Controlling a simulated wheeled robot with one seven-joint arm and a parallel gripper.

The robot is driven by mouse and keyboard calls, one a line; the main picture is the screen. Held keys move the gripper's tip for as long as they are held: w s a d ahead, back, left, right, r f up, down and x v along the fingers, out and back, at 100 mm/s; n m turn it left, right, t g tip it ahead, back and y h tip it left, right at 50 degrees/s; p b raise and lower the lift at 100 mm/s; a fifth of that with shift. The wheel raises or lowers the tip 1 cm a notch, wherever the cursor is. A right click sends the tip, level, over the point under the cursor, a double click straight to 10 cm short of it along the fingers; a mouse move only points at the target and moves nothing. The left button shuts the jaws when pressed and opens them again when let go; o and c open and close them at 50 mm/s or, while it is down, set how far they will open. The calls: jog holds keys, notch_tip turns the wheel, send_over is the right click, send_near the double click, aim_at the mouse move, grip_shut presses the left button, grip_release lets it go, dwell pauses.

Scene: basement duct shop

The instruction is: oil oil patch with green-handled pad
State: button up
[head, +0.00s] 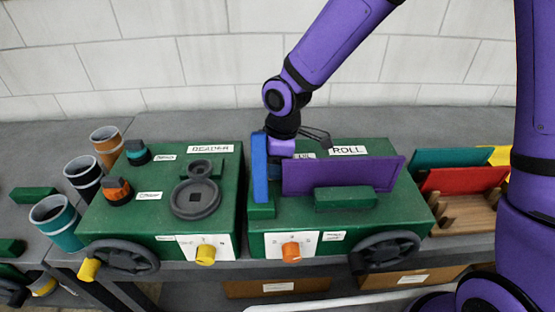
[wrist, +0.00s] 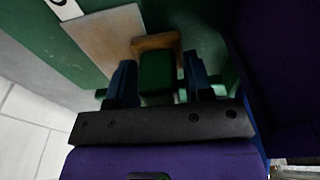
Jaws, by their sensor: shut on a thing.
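My gripper (wrist: 160,88) is shut on the green handle (wrist: 157,72) of a pad, with one dark blue finger on each side. The pad's brown body (wrist: 157,42) shows past the handle in the wrist view. A flat tan-grey patch (wrist: 105,42), which looks like the oil patch, lies on a green surface beside the pad. The pad's edge meets or overlaps the patch in the picture; I cannot tell whether they touch. In the head view my gripper is over the right green machine (head: 300,243), and the pad and patch are hidden behind the purple panel and blue upright.
A blue upright (head: 260,167) and a purple panel (head: 335,174) stand on the right machine near my gripper. The left green machine (head: 160,211) carries dark round parts and knobs. Several cups (head: 84,180) stand at left. A rack with coloured sheets (head: 462,181) is at right.

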jog(key=shift+a, duration=0.5)
jog(key=shift+w+a+r, duration=0.15)
jog(key=shift+w+a, duration=0.05)
jog(key=shift+w, duration=0.65)
jog(key=shift+c, duration=0.6)
jog(key=shift+w+a, duration=0.3)
jog(key=shift+w, duration=0.1)
jog(key=shift+w+d, duration=0.2)
jog(key=shift+w, duration=0.45)
jog(key=shift+w+d, duration=0.15)
jog(key=shift+w, duration=0.45)
jog(key=shift+w+d+f, duration=0.1)
jog(key=shift+w, duration=0.8)
jog(key=shift+w+d+f, duration=0.1)
jog(key=shift+w, duration=0.75)
jog(key=shift+r, duration=0.1)
jog(key=shift+r, duration=2.95)
